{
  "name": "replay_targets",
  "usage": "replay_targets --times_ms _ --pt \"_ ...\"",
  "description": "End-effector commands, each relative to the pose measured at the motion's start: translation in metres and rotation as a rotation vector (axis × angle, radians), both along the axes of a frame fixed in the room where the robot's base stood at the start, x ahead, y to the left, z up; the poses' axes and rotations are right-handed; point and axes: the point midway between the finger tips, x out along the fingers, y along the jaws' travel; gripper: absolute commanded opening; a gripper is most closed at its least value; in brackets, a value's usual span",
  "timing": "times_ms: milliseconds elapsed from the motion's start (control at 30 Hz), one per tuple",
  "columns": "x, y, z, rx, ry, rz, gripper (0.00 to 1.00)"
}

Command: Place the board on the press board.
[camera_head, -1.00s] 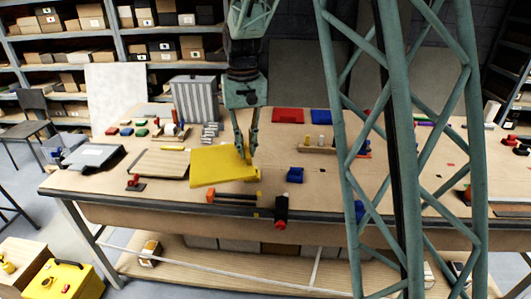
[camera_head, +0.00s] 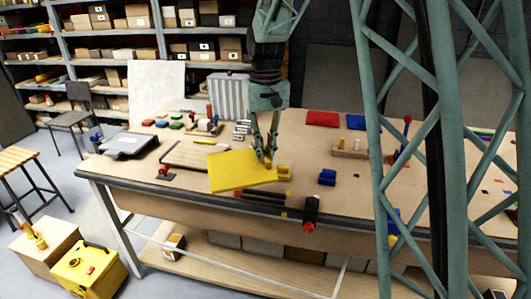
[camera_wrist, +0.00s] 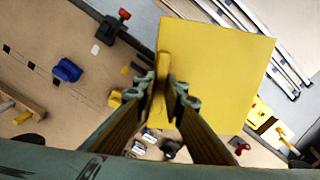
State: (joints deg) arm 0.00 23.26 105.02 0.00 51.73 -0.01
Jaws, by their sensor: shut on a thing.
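A flat yellow board (camera_head: 238,172) with a yellow grip block on it is in the head view, over the front left of the workbench. My gripper (camera_head: 267,158) is shut on the block at the board's right side. In the wrist view the yellow board (camera_wrist: 225,75) spreads to the right of my gripper (camera_wrist: 164,95), whose fingers clasp the upright block (camera_wrist: 163,65). The board appears raised above the bench and hides part of a pale wooden panel (camera_head: 188,155). I cannot tell which piece is the press board.
The workbench (camera_head: 345,200) holds a blue block (camera_head: 327,177) and a black-and-red clamp (camera_head: 310,213) at its front edge. A small red-knobbed clamp (camera_head: 164,171) and a grey case (camera_head: 130,145) are on the left. A ribbed grey box (camera_head: 229,96) stands behind.

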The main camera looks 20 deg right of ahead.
Motion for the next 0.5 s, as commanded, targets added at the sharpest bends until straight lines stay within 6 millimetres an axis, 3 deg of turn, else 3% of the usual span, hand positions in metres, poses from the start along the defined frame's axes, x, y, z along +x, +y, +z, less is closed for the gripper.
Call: replay_targets --times_ms 200,500 --pt "0.0 0.0 -0.026 0.0 -0.001 0.0 0.0" --pt "0.0 0.0 -0.038 0.0 -0.001 0.0 0.0"
